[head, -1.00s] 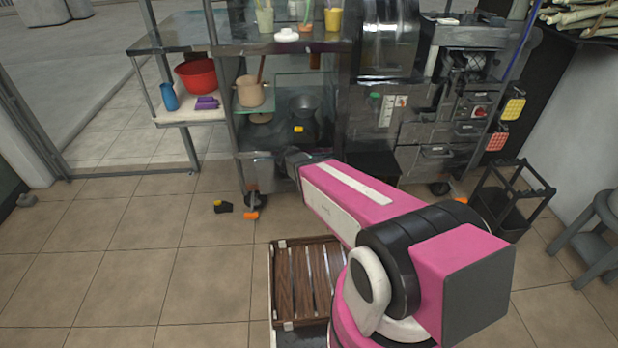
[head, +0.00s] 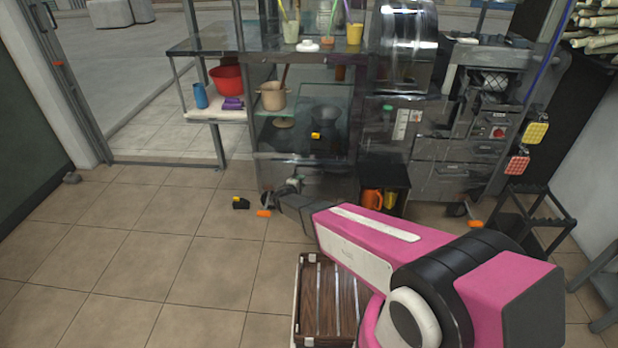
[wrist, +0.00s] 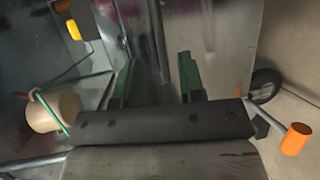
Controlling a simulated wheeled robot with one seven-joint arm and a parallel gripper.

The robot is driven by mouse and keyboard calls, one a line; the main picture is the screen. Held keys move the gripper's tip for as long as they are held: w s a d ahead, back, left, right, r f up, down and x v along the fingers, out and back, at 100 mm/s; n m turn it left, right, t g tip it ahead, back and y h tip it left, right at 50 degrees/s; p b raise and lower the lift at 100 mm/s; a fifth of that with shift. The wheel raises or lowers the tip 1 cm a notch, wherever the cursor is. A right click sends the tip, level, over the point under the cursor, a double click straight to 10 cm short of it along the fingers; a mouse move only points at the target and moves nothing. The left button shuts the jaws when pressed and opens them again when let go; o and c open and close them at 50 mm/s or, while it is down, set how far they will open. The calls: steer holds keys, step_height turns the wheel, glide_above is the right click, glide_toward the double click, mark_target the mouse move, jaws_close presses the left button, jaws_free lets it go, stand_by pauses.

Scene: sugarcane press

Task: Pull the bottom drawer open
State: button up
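A lower metal panel (head: 335,184) sits under the glass shelves of the left cabinet; I cannot tell for sure whether it is the bottom drawer. Two stacked grey drawer fronts (head: 450,180) show under the press at the right, and look closed. Contact cannot be made out.
An orange-pedalled caster (head: 265,199) is close to my gripper; its orange pedal (wrist: 296,139) shows in the wrist view. A wooden slatted crate (head: 318,300) lies beside my arm. A black rack (head: 530,225) stands at right. The left floor is mostly clear.

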mark_target(308, 175)
steer(key=x, duration=0.7)
steer(key=shift+w+d, duration=0.1)
steer(key=shift+w, duration=0.05)
jaws_close()
